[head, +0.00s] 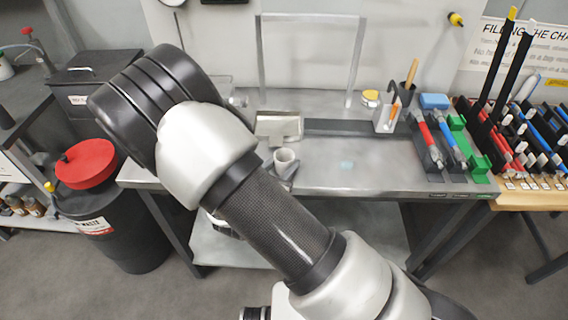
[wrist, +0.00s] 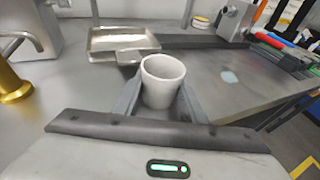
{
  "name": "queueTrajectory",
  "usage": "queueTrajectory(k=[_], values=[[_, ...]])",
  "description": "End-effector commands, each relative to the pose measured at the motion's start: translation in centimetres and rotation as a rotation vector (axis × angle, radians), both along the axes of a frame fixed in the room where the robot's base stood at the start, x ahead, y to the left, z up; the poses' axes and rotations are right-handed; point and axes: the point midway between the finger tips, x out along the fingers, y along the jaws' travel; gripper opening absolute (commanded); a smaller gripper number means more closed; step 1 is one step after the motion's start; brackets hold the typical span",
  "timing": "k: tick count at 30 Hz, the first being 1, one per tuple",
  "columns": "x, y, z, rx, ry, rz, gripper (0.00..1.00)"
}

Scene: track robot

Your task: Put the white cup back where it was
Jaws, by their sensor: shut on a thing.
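The white cup (wrist: 162,80) stands upright between the two fingers of my gripper (wrist: 158,100) in the wrist view. My gripper is shut on it. In the head view the cup (head: 285,161) shows just beyond my arm, over the front left part of the metal bench (head: 335,178). My gripper (head: 286,172) is mostly hidden there behind my arm. I cannot tell whether the cup's base touches the bench top.
A metal tray (head: 278,127) lies behind the cup. A holder with tools (head: 386,118) and a yellow-lidded jar (head: 371,98) stand at the back. Coloured tools (head: 440,140) fill the right end. The bench middle is clear except a pale patch (head: 347,165).

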Motion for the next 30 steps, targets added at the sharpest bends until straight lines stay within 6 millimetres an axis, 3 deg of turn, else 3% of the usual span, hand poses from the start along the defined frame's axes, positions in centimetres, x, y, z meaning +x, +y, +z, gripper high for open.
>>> queueTrajectory(k=[1, 2, 5, 16, 20, 30], values=[[0.0, 0.0, -0.4, 0.0, 0.0, 0.0, 0.17], [0.0, 0.0, -0.2, 0.0, 0.0, 0.0, 0.41], [0.0, 0.0, -0.2, 0.0, 0.0, 0.0, 0.56], [0.0, 0.0, 0.5, 0.0, 0.0, 0.0, 0.56], [-1.7, 0.9, 0.8, 0.002, 0.0, 0.004, 0.56], [-7.9, 3.7, 2.9, 0.001, 0.001, 0.003, 0.56]])
